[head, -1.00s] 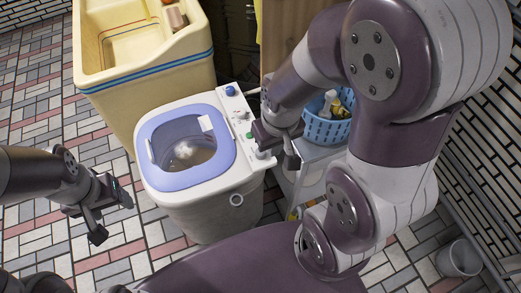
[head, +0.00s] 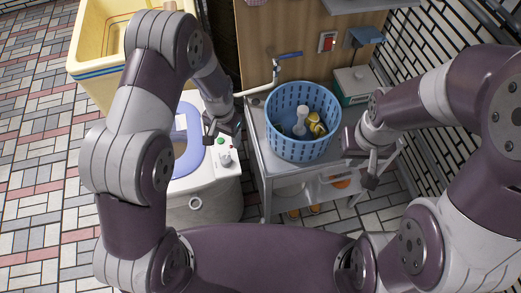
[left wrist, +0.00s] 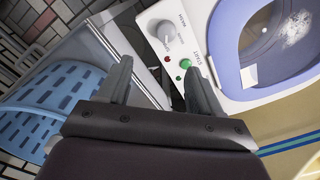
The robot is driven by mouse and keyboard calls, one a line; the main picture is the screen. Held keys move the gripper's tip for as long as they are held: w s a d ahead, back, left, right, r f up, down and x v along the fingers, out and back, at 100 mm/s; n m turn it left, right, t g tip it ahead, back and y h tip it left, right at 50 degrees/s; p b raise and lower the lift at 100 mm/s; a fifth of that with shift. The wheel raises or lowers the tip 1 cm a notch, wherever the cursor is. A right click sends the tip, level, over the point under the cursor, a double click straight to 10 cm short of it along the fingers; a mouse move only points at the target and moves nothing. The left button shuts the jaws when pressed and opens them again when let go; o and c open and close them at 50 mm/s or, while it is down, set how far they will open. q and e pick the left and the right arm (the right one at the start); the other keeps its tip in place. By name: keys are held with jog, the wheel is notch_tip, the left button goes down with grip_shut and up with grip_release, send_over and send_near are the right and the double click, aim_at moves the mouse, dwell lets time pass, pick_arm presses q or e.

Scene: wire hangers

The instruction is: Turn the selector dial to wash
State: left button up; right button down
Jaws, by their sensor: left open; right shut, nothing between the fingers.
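The washing machine (head: 200,205) is white with a blue lid frame (head: 187,140) and a control panel on its right side. The selector dial, a white knob (head: 226,157), sits near the panel's front end. It also shows in the left wrist view (left wrist: 165,32), with small lettering around it, partly readable as WASH. A green button (left wrist: 185,63) is beside it. My left gripper (head: 221,131) is open and empty above the panel; its fingers in the left wrist view (left wrist: 156,82) are apart from the dial. My right gripper (head: 366,163) is shut and empty, right of the basket.
A blue basket (head: 300,145) holding bottles stands on a grey metal cart (head: 257,150) right of the machine. A tap (head: 276,70) and a red switch (head: 327,42) are behind it. The left floor is clear.

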pick_arm(q)
send_over(226, 159)
jog(key=f, duration=0.4)
jog(key=shift+s+a+f, duration=0.2)
jog(key=shift+a+f, duration=0.15)
jog(key=f, duration=0.4)
jog(key=d+f, duration=0.1)
jog(key=f, duration=0.1)
jog(key=shift+w+f+p, duration=0.3)
jog(key=shift+f, duration=0.1)
jog(key=shift+s+a+f, duration=0.1)
jog(key=shift+a+f, duration=0.15)
jog(key=shift+f, duration=0.3)
jog(key=shift+d, duration=0.1)
jog(key=shift+c, duration=0.6)
jog(key=c, duration=0.9)
pick_arm(e)
jog(key=shift+s+a+r, duration=0.2)
jog(key=shift+a+r, duration=0.3)
jog(key=shift+a, duration=0.3)
